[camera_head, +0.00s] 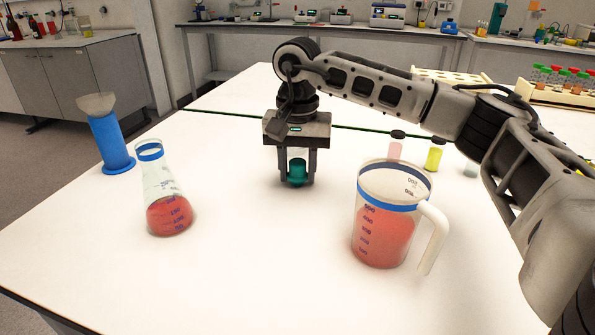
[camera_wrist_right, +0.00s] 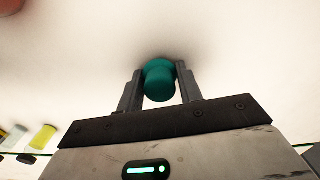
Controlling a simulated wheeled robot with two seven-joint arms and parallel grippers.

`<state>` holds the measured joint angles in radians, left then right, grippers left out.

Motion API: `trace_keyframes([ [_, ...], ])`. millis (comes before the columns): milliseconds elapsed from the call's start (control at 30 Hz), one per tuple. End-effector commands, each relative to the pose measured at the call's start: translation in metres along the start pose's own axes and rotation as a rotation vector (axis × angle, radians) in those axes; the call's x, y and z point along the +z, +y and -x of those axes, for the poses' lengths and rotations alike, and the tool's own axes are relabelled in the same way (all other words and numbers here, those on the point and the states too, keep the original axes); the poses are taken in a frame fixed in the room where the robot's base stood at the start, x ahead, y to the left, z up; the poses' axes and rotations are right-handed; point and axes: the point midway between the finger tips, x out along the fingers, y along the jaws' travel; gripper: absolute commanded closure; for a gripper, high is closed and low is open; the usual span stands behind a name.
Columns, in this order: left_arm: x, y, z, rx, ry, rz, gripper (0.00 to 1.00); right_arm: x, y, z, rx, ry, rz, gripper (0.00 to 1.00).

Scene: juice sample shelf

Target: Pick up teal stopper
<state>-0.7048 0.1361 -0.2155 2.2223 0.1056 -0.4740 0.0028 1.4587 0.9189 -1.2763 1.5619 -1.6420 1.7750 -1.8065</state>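The teal stopper (camera_head: 297,172) is at the middle of the white table, between the two fingers of my right gripper (camera_head: 298,178), which points straight down. In the right wrist view, the stopper (camera_wrist_right: 160,80) fills the gap between the fingertips (camera_wrist_right: 161,70), with a finger against each side. The fingertips are close to the tabletop. I cannot tell whether the stopper is lifted off the table. My left gripper is not in view.
A beaker (camera_head: 384,230) with red liquid stands right of the gripper, its handle (camera_head: 433,238) facing right. A flask (camera_head: 168,205) of red liquid and a blue cylinder (camera_head: 110,144) stand left. Small vials (camera_head: 434,155) and a tube rack (camera_head: 560,95) are behind right. The front middle is clear.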

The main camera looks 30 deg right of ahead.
Motion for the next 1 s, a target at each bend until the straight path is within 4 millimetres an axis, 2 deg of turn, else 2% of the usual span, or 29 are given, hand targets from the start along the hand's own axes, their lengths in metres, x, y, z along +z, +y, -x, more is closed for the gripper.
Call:
trace_keyframes([
  [367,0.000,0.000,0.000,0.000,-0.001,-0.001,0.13,0.000,0.000,0.003,-0.001,0.001,0.000,0.86],
  [467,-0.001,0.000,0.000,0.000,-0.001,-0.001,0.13,-0.001,-0.001,0.010,-0.002,0.002,-0.001,0.86],
  [633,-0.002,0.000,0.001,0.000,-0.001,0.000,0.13,0.000,-0.001,0.036,-0.004,0.002,0.001,0.86],
  [900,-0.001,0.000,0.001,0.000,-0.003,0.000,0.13,0.044,-0.023,0.090,-0.004,0.003,0.007,0.86],
  [1000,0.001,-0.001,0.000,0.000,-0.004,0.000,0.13,0.067,-0.034,0.101,-0.002,0.003,0.010,0.86],
])
